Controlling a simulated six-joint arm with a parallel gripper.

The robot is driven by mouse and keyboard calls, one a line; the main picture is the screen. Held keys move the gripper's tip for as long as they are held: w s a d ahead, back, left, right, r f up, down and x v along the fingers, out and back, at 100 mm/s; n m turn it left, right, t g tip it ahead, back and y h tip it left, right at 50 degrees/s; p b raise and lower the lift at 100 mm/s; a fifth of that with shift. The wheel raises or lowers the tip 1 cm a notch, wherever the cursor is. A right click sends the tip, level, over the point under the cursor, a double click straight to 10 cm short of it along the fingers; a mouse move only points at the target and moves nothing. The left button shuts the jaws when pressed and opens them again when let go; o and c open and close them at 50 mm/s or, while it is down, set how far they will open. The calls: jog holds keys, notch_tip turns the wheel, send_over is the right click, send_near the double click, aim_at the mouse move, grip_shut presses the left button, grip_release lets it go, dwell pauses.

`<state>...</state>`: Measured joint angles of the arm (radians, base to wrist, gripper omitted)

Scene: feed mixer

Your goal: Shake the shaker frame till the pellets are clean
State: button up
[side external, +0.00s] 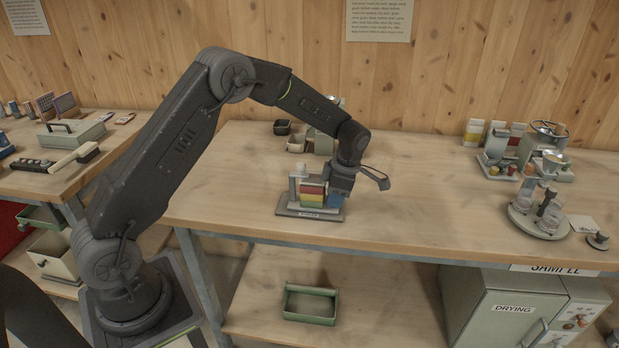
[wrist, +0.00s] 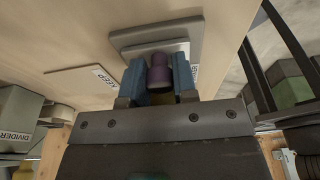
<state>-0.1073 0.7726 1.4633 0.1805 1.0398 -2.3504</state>
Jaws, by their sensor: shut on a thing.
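The shaker frame (side external: 313,191) stands upright on a grey base plate (side external: 292,211) near the front middle of the table. It has a pale post and stacked red, yellow and green parts. My gripper (side external: 336,200) is down at its right side, with blue fingers close to the stack. In the wrist view, my gripper (wrist: 160,78) is shut on a purple rounded grip (wrist: 160,72) between the two blue fingers. The base plate (wrist: 135,38) shows behind it. No pellets can be made out; the fingers and wrist hide part of the frame.
Small containers (side external: 297,143) stand behind my wrist. A round stand with glassware (side external: 540,212) and a device with a wheel (side external: 540,143) are at the right. The table between is clear.

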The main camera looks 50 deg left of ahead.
jog(key=shift+w+d, duration=0.25)
jog(key=shift+w, duration=0.1)
jog(key=shift+s+a, duration=0.9)
jog(key=shift+s, duration=0.05)
jog(key=shift+w+d, duration=0.9)
jog(key=shift+w, duration=0.05)
jog(key=shift+s+a, duration=0.95)
jog(key=shift+w+d, duration=0.95)
jog(key=shift+s+a, duration=0.95)
jog(key=shift+w+d, duration=0.95)
jog(key=shift+s+a, duration=0.35)
jog(key=o, duration=0.8)
